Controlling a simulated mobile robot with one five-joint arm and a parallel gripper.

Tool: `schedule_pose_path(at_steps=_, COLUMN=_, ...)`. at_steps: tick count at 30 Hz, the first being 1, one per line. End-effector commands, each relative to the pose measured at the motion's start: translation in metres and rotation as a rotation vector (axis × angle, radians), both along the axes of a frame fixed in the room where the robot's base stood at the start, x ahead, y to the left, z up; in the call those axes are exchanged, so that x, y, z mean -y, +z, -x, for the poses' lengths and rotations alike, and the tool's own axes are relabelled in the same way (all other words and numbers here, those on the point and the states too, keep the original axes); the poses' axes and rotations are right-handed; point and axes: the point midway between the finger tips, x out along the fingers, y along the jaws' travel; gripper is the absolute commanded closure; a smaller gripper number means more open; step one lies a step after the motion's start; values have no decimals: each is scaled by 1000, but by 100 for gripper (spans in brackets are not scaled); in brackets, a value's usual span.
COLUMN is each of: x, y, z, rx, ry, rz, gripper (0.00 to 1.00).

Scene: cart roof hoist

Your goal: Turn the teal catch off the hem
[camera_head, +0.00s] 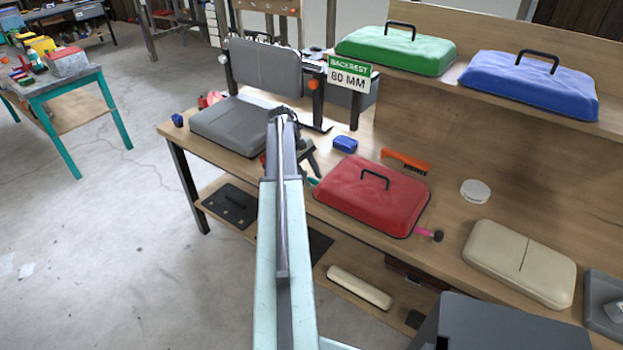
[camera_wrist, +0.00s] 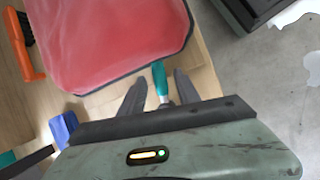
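The red padded cover (camera_head: 372,197) lies on the wooden bench, with a black handle on top and a dark hem along its edge. It fills the top of the wrist view (camera_wrist: 115,40). The teal catch (camera_wrist: 159,71) sticks out from the hem at the cover's lower right there. In the head view only a small teal bit (camera_head: 313,182) shows at the cover's left side. My gripper (camera_wrist: 160,77) is open, one dark finger on each side of the catch, with visible gaps. In the head view my arm partly hides the gripper (camera_head: 311,160).
An orange-handled brush (camera_head: 406,161) and a blue block (camera_head: 345,144) lie behind the cover. A pink-handled tool (camera_head: 430,234) lies at its right. A grey seat pad (camera_head: 229,126) is at left. Green (camera_head: 396,50) and blue (camera_head: 528,84) covers sit on the shelf.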

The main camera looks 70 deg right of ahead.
Motion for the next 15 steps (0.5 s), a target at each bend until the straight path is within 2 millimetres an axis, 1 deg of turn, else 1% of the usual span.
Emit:
schedule_pose_path(at_steps=1, x=0, y=0, z=0, rx=0, ry=0, rz=0, gripper=78)
schedule_pose_path(at_steps=2, x=0, y=0, z=0, rx=0, ry=0, rz=0, gripper=86)
schedule_pose_path(at_steps=3, x=0, y=0, z=0, rx=0, ry=0, rz=0, gripper=98)
schedule_pose_path(at_steps=4, x=0, y=0, z=0, rx=0, ry=0, rz=0, gripper=100)
schedule_pose_path(at_steps=15, x=0, y=0, z=0, rx=0, ry=-1, rz=0, gripper=100)
